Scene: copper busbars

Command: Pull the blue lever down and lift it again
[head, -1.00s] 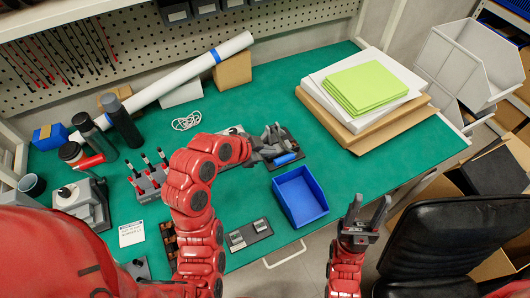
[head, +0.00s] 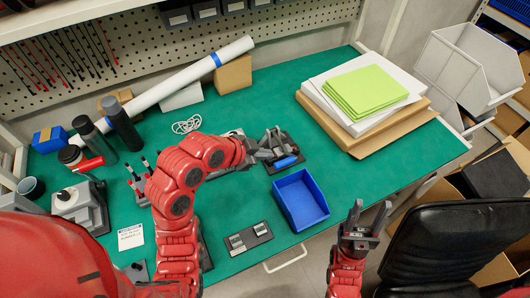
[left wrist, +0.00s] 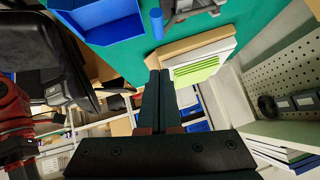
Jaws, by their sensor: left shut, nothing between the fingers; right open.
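The blue lever (head: 286,162) is a short blue handle on a grey metal device with a black base plate (head: 293,168) on the green table. It lies low, along the front of the device. In the left wrist view the lever (left wrist: 157,23) shows at the top, beside the grey metal part (left wrist: 192,8). My left gripper (head: 266,153) is just left of the device, close to the lever; I cannot tell if it touches the device. Its dark fingers (left wrist: 159,78) are together and empty in the left wrist view. My right gripper (head: 362,222) is open and empty, off the table's front edge.
An open blue bin (head: 325,205) stands just in front of the lever device. A stack of boards with green sheets (head: 366,91) is to the right. A black plate with two grey pieces (head: 249,238) lies at the front. The green table is clear behind the device.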

